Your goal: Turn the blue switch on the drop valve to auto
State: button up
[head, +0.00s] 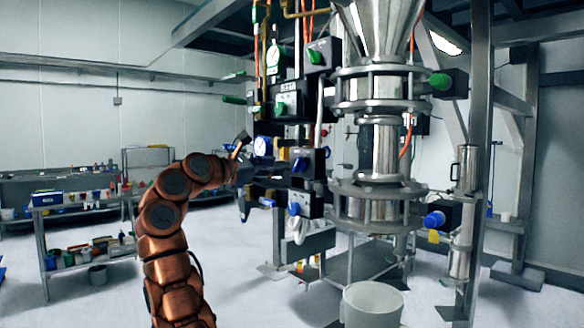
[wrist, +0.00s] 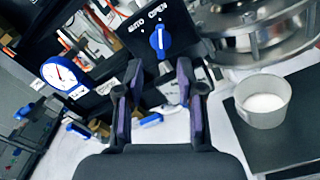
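The blue switch (wrist: 160,40) is on a black panel (wrist: 178,22) with white lettering that seems to read AUTO and OPEN, at the top of the wrist view. Its knob stands nearly upright in that view, and I cannot tell its exact setting. In the head view a blue switch (head: 294,209) sits on the lower black box of the machine. My gripper (wrist: 159,78) is open and empty, its two purple-padded fingers apart, with the switch beyond and between the tips. In the head view my gripper (head: 262,197) is left of the box, partly lost among dark parts.
Another blue switch (head: 299,165) is on the box above. A pressure gauge (head: 262,147) is close to my wrist. A steel column with flanges (head: 380,190) stands right of the boxes. A pale bucket (head: 372,308) is below it. A shelf (head: 75,200) with containers is at the left.

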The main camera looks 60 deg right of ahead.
aim_at(295, 165)
jog(key=shift+p+x, duration=0.65)
jog(key=shift+x, duration=3.2)
jog(key=shift+f, duration=0.1)
jog(key=shift+c, duration=0.3)
grip_shut()
